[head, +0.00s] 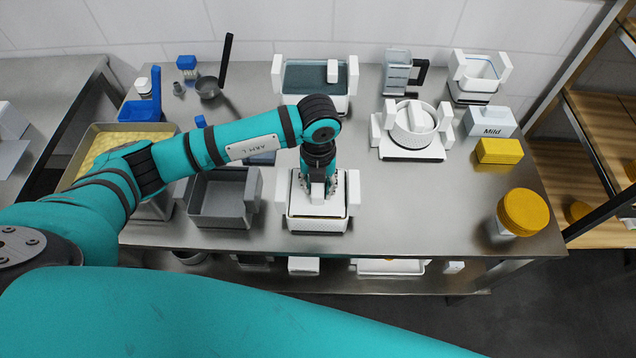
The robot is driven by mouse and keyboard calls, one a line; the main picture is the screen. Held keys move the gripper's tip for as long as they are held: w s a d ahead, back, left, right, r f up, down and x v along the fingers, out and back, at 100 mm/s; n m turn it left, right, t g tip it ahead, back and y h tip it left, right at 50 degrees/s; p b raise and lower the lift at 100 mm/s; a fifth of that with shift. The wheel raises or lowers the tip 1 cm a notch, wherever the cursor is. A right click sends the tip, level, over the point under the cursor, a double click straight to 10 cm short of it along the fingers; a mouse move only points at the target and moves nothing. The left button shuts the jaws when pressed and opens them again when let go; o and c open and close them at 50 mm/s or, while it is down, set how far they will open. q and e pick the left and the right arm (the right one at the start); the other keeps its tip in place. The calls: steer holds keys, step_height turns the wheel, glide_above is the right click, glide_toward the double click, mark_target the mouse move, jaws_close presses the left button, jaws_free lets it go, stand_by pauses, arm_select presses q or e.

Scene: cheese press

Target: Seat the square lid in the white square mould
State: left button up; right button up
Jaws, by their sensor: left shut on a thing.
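The white square mould (318,225) stands near the front edge of the steel table, with white blocks at its left and right sides. The white square lid (302,206) is at the mould's top opening, inside or just above its rim; I cannot tell how deep it sits. My left gripper (318,190) points down over the middle of the mould and is shut on the lid. Its fingers and wrist hide the lid's grip and much of its far side. My right gripper is not in view.
A grey square mould (222,203) stands close on the left, beside a tray of yellow curds (86,152). A round white mould (412,145) and a rectangular mould (319,105) stand behind. The table right of the white mould is clear.

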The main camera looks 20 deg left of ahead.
arm_select(q)
steer(key=shift+f+b, duration=0.55)
steer(key=shift+f, duration=0.05)
stand_by(0.3)
steer(key=o, duration=1.1)
steer(key=shift+r, duration=0.1)
steer(key=shift+r+p, duration=1.9)
steer(key=shift+r, duration=0.65)
steer(key=shift+r+p, duration=1.65)
steer(key=shift+r, duration=0.8)
steer(key=shift+f, duration=0.1)
